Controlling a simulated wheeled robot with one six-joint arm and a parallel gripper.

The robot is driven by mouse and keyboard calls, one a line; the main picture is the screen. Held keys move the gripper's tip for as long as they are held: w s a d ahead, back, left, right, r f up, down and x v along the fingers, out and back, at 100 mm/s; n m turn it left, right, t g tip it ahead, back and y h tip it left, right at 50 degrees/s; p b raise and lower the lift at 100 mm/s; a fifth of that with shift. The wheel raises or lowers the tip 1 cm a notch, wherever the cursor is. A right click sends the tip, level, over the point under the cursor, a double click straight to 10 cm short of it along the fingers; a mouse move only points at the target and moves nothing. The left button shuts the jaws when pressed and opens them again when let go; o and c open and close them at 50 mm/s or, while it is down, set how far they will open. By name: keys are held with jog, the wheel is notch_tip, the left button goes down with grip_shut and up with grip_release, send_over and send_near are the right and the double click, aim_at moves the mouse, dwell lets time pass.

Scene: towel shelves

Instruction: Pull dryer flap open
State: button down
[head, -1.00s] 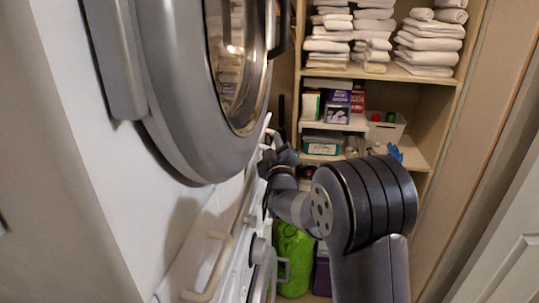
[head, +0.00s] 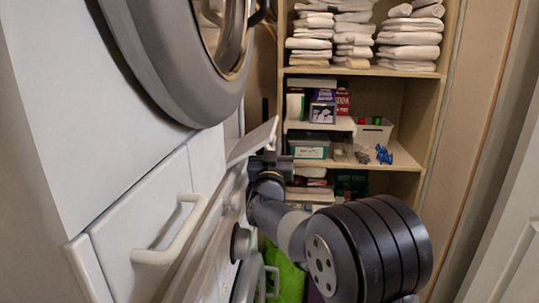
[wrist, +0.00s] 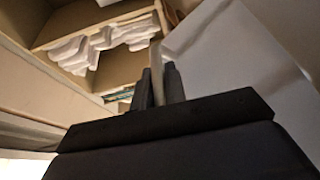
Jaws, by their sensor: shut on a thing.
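The dryer (head: 60,130) is the white appliance on the left with a big round grey door (head: 185,75). Its small white flap (head: 252,141) stands tilted out from the front, below and right of the round door. My gripper (head: 271,157) is at the flap's outer end. In the wrist view my two dark fingers (wrist: 159,88) are closed on either side of a thin pale edge, which looks like the flap's. The flap's hinge side is not clearly visible.
A white drawer front with a curved handle (head: 168,238) is below the round door. Shelves behind hold folded towels (head: 408,42), boxes (head: 322,107) and a white bin (head: 375,133). A green container (head: 288,272) stands low behind my arm. A white door (head: 505,230) is at the right.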

jog(key=shift+d+f+b, duration=0.1)
jog(key=shift+f+b, duration=1.85)
jog(key=shift+f, duration=0.2)
jog(key=c, duration=1.5)
grip_release()
jog(key=shift+o, duration=0.2)
jog(key=shift+s, duration=0.1)
jog(key=v, duration=0.7)
jog(key=shift+f, duration=0.2)
jog(key=shift+s, duration=0.1)
